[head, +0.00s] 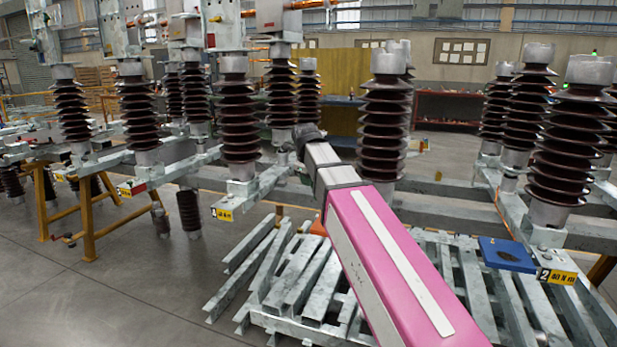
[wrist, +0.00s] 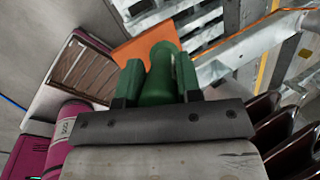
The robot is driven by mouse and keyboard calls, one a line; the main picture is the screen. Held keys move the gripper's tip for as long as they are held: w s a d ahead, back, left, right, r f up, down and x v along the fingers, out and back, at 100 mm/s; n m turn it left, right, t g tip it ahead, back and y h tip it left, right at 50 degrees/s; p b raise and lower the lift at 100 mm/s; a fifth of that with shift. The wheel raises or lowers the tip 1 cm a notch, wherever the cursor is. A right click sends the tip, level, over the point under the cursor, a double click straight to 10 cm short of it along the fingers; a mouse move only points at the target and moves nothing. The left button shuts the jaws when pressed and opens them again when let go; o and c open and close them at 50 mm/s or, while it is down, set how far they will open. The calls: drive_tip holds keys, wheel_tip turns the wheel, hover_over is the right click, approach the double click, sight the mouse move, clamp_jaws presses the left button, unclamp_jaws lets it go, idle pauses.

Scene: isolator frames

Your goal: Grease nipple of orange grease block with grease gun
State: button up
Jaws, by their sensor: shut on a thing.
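My gripper (wrist: 160,88) shows in the wrist view with a dark bar and two green fingers. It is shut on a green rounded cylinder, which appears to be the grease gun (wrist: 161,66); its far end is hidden. An orange surface (wrist: 128,49), perhaps the orange grease block, lies behind and left of it in the wrist view. I cannot tell the gap between them. A small orange patch (head: 318,228) shows beside my arm in the head view. I see no nipple. In the head view my pink arm reaches toward the middle and its gripper cannot be made out.
Brown ribbed insulators (head: 385,128) stand on galvanised steel beams on both sides of my arm. Stacked grey steel bars (head: 292,275) lie below. A blue tray (head: 493,246) with a dark item sits at right, near a yellow label (head: 557,277). Open floor (head: 120,290) is at left.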

drive_tip(key=shift+w+d+f, duration=0.1)
drive_tip(key=shift+d+f, duration=0.1)
drive_tip(key=shift+f, duration=0.3)
drive_tip(key=shift+w+d+f, duration=0.1)
drive_tip(key=shift+d+f, duration=0.1)
drive_tip(key=shift+f, duration=0.25)
idle(0.8)
drive_tip(key=shift+r, duration=0.1)
drive_tip(key=shift+s+a+r, duration=0.15)
drive_tip(key=shift+a+r, duration=0.15)
drive_tip(key=shift+r, duration=0.45)
drive_tip(key=shift+s+a+r, duration=0.15)
drive_tip(key=shift+a+r, duration=0.2)
drive_tip(key=shift+r, duration=0.35)
drive_tip(key=shift+s+a+r, duration=0.15)
drive_tip(key=shift+a+r, duration=0.15)
drive_tip(key=shift+r, duration=0.45)
